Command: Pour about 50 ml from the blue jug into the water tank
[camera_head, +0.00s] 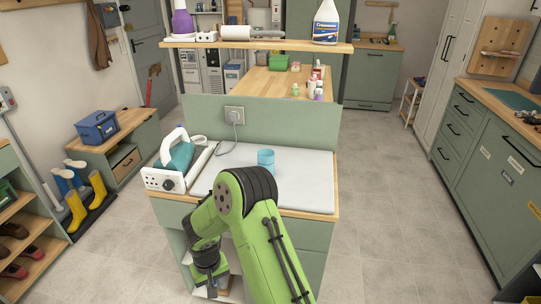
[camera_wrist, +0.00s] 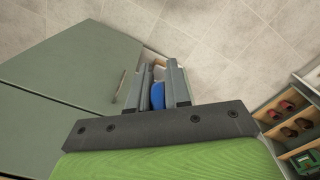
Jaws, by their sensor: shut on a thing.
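My gripper (camera_wrist: 158,88) is shut on a small blue thing (camera_wrist: 157,96), of which only a part shows between the fingers. I cannot tell from this part whether it is a jug. In the head view my gripper (camera_head: 210,268) points down low in front of the counter's open shelf and mostly hides what it holds. A light blue cylindrical vessel (camera_head: 266,157) stands upright on the white counter top, beyond my arm. No separate water tank can be made out.
The white counter top (camera_head: 305,180) is clear to the right of the vessel. A raised green panel (camera_head: 285,125) with a socket backs it. A shelf above holds bottles. Boots (camera_head: 97,190) and a shoe rack (camera_head: 22,235) stand at left. The floor on the right is free.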

